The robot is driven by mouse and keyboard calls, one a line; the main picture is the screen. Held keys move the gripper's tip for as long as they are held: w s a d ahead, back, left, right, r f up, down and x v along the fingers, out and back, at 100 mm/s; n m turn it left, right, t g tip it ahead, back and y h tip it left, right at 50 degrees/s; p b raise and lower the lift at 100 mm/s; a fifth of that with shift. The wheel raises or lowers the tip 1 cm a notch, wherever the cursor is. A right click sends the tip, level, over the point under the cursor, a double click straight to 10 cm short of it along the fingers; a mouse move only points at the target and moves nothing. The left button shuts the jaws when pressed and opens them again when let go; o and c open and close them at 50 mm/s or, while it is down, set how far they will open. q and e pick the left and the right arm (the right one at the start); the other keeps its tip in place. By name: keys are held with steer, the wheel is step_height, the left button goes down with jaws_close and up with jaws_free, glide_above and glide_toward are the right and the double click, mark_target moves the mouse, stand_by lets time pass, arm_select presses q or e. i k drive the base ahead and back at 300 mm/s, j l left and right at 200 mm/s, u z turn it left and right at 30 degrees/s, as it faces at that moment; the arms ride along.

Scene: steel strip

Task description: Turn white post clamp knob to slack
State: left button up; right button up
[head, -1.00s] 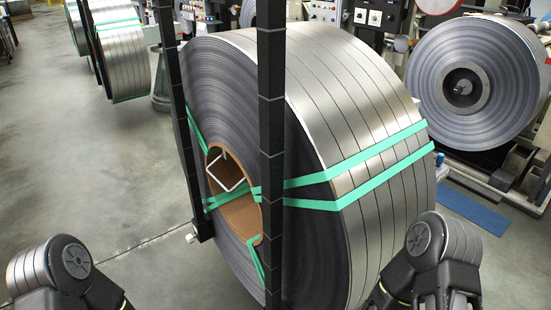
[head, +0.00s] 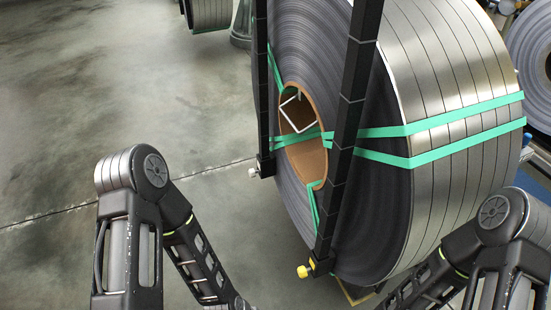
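The white post clamp knob (head: 252,172) is small and pale, low on the left black post (head: 262,95), beside the big steel coil. A second knob, yellow (head: 303,271), sits at the foot of the right black post (head: 345,140). My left arm (head: 128,225) comes in at lower left and reaches down to the bottom edge; my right arm (head: 480,250) is at lower right. Neither gripper's fingers show in the head view. Both arms are apart from the white knob. How the knob is turned is too small to tell.
The large steel coil (head: 455,90) with green straps (head: 450,136) fills the right half. A white square frame (head: 297,113) shows in its cardboard core (head: 313,163). Open concrete floor (head: 120,90) lies to the left. Another coil (head: 540,70) stands at far right.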

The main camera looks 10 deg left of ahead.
mark_target(253, 173)
steer(key=j+z, duration=0.15)
steer(key=z, duration=0.25)
steer(key=j+z, duration=0.2)
steer(key=z, duration=0.2)
steer(key=j+z, duration=0.15)
steer(key=z, duration=0.25)
steer(key=j+z, duration=0.15)
steer(key=j, duration=0.3)
steer(key=k+j+z, duration=0.15)
steer(key=j, duration=0.3)
steer(key=j+z, duration=0.15)
steer(key=j, duration=0.3)
steer(key=k+j+z, duration=0.15)
steer(key=j, duration=0.25)
steer(key=k+j+z, duration=0.15)
steer(key=j, duration=0.25)
steer(key=k+j, duration=0.15)
steer(key=j, duration=0.15)
steer(key=k+j, duration=0.1)
steer(key=j, duration=0.2)
